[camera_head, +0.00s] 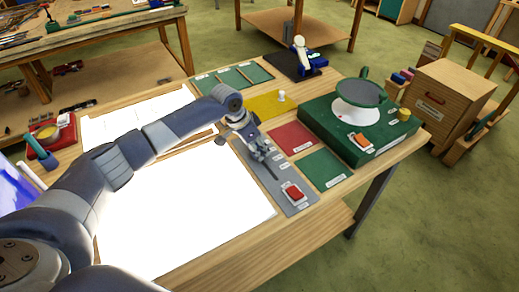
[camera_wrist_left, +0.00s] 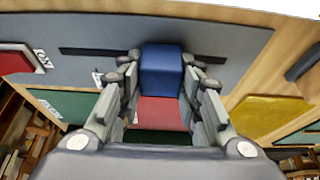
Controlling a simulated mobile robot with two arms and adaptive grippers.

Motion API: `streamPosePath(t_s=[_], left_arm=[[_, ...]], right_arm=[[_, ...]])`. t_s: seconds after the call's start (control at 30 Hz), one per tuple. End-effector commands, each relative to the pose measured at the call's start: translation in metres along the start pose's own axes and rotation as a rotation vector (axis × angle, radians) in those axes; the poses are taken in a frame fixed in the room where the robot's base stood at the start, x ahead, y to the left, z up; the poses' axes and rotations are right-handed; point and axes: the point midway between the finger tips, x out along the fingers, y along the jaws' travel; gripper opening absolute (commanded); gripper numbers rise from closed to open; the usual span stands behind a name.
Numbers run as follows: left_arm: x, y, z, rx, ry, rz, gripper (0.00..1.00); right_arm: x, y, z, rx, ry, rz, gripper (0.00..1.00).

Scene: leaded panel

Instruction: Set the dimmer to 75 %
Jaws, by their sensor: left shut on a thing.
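The dimmer is a grey panel (camera_head: 298,208) at the table's right part, with a dark slot (camera_head: 270,171), small white labels beside it and a red switch (camera_head: 293,192) at its near end. In the left wrist view a blue slider knob (camera_wrist_left: 162,62) sits on the slot (camera_wrist_left: 88,51), which shows on both sides of it. My left gripper (camera_head: 262,150) is over the panel's far part. In the wrist view its fingers (camera_wrist_left: 162,95) are closed on the knob's two sides. My right gripper is not in view.
A bright white light panel (camera_head: 210,215) lies left of the dimmer. Red (camera_head: 292,138) and green (camera_head: 324,168) mats lie to its right, and a yellow mat (camera_head: 268,106) beyond. A green machine (camera_head: 330,128) with a round plate stands at the right. A blue device (camera_head: 308,58) stands at the back.

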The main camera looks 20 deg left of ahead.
Motion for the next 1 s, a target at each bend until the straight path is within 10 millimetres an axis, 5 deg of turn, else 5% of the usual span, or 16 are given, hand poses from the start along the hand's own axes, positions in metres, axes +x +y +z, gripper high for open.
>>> streamPosePath(t_s=[0.03,0.07,0.17,0.57,1.0], left_arm=[[0.0,0.0,-0.001,0.0,0.002,0.0,0.0],[0.0,0.0,-0.001,0.0,0.002,0.0,0.35],[0.0,0.001,-0.001,0.0,0.002,0.001,0.53],[-0.005,0.0,-0.001,0.001,0.002,0.0,0.53],[-0.089,0.0,-0.001,0.001,0.003,-0.002,0.53]], right_arm=[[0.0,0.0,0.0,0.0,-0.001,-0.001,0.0],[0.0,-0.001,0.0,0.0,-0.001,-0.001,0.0],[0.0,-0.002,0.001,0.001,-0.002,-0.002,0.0],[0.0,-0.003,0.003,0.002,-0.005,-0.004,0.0],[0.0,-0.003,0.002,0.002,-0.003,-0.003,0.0]])
